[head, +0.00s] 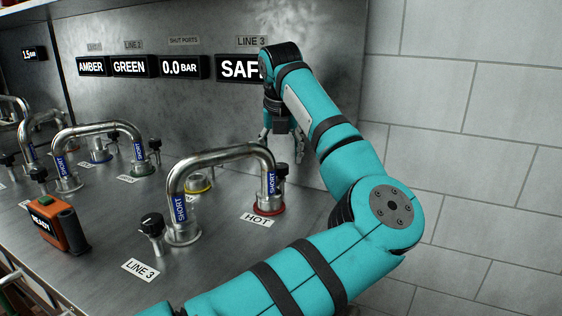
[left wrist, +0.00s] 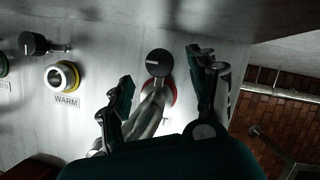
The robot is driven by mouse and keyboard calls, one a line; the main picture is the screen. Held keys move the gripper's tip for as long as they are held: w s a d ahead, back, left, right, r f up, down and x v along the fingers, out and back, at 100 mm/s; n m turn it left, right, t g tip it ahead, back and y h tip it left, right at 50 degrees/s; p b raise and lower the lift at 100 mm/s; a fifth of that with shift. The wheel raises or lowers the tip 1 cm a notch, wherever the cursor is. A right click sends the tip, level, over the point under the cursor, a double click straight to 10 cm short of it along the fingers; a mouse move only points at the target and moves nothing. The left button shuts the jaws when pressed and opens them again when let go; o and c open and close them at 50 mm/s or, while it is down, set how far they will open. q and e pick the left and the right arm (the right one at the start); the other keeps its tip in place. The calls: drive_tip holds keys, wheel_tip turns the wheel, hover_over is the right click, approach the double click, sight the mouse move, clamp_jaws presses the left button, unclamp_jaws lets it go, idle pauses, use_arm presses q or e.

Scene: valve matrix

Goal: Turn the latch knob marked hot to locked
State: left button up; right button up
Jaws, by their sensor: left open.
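The latch knob by the HOT label (head: 257,219) is small and dark (head: 281,169), standing behind the red-ringed port (head: 268,208). In the left wrist view the knob (left wrist: 158,63) is round and black with a pale mark on top, beside the red ring (left wrist: 174,92). My left gripper (head: 282,145) is open and points down above the knob. In the left wrist view its fingers (left wrist: 160,68) stand on either side of the knob, apparently clear of it. A bent metal pipe (head: 220,156) marked SHORT ends at the hot port. My right gripper is not in view.
Another knob (head: 152,224) stands by the LINE 3 label (head: 140,269). The yellow-ringed WARM port (left wrist: 62,76) has its own knob (left wrist: 34,44). An orange device reading READY (head: 60,228) sits at left. The wall display (head: 238,68) appears to read SAFE, partly hidden.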

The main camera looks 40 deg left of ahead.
use_arm(q)
drive_tip(key=v, duration=0.7)
drive_tip(key=shift+r, duration=0.3)
drive_tip(key=shift+s, duration=0.15)
